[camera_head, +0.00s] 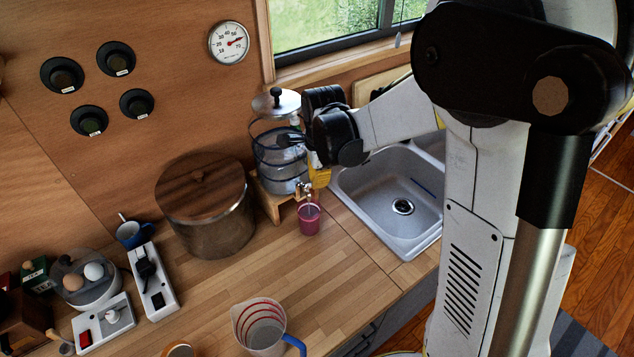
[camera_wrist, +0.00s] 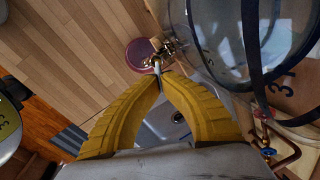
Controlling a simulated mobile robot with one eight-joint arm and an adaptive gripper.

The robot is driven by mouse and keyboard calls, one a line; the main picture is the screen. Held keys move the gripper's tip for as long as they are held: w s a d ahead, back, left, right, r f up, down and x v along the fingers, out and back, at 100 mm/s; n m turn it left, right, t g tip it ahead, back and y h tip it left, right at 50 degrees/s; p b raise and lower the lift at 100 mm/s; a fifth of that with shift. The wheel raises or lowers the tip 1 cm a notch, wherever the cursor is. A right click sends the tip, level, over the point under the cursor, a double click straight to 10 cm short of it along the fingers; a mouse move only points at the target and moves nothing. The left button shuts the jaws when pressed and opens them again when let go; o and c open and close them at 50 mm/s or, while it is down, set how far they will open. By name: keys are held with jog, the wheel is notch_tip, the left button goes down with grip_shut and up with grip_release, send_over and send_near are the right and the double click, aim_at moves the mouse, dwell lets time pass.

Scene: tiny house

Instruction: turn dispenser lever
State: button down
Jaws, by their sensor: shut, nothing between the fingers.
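The glass dispenser (camera_head: 279,165) has dark bands and a metal lid and stands on a small wooden stand (camera_head: 268,203) beside the sink. Its metal tap (camera_head: 305,190) faces the counter's front. A purple cup (camera_head: 309,220) stands below the tap. In the wrist view the dispenser (camera_wrist: 205,45) is at upper right, with the tap (camera_wrist: 165,50) and cup (camera_wrist: 138,54) at top centre. My gripper (camera_wrist: 160,76) is shut, its yellow fingertips together right at the tap's pale lever (camera_wrist: 156,66). I cannot tell whether they touch it. In the head view my gripper (camera_head: 312,186) partly hides the tap.
The sink (camera_head: 385,195) is right of the dispenser. A wooden-lidded pot (camera_head: 205,215) stands close on its left. A measuring jug (camera_head: 259,325) is at the counter's front. Copper pipes (camera_wrist: 275,148) show at lower right in the wrist view. The counter's middle is clear.

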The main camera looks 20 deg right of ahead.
jog(key=shift+w+n+y+b, duration=0.2)
jog(key=shift+w+n, duration=0.05)
jog(key=shift+n, duration=0.85)
jog(key=shift+w+n+y+b, duration=0.2)
jog(key=shift+w+n, duration=0.05)
jog(key=shift+n, duration=0.85)
jog(key=c, duration=1.5)
grip_release()
jog(key=shift+c, duration=0.2)
jog(key=v, duration=1.2)
jog(key=shift+w, duration=0.1)
